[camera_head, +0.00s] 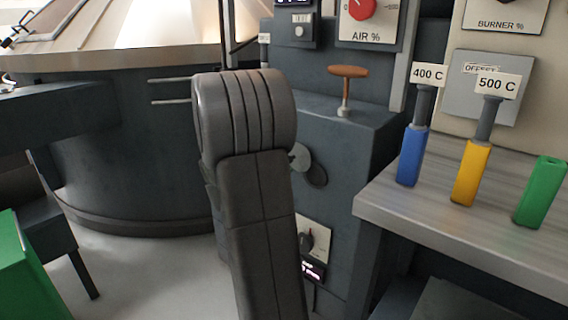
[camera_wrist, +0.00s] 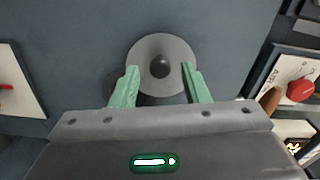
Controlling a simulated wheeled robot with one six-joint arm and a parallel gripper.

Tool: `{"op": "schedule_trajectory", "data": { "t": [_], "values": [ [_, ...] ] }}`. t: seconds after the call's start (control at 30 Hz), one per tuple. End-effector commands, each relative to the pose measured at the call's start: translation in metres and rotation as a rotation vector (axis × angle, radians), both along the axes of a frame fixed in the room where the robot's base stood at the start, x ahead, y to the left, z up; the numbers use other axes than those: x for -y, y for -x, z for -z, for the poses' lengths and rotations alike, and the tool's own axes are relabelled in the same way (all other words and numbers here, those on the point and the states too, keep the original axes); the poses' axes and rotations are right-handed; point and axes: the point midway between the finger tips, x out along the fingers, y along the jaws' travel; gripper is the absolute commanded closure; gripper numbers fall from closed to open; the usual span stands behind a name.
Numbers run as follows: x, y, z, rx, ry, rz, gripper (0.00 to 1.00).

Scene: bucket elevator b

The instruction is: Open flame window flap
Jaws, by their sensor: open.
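The flame window flap (camera_wrist: 160,44) is a light grey round disc with a dark knob (camera_wrist: 160,66) at its centre, on a dark blue-grey panel in the wrist view. In the head view the flap (camera_head: 299,156) shows in part beside my arm, overlapping a darker round disc (camera_head: 317,175). My gripper (camera_wrist: 160,70) is open, with one green finger on each side of the knob, overlapping the disc's lower edges in the picture. Whether the fingers touch the disc cannot be told. In the head view my arm hides the gripper.
An orange-brown T-handle (camera_head: 347,74) stands on a ledge above the flap, below the AIR % panel (camera_head: 372,30). A bench (camera_head: 400,208) at right holds blue (camera_head: 413,156), yellow (camera_head: 470,172) and green (camera_head: 540,192) handled tools. A dial box (camera_head: 313,240) sits below the flap.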

Motion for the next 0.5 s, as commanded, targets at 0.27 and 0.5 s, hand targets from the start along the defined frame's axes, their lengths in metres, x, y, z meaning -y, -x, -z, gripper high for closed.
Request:
{"op": "schedule_trajectory", "data": {
  "t": [0.27,0.5],
  "values": [
    [-0.03,0.039,-0.003,-0.002,0.001,-0.006,0.58],
    [-0.06,0.08,-0.003,-0.001,0.001,-0.005,0.58]
  ]
}}
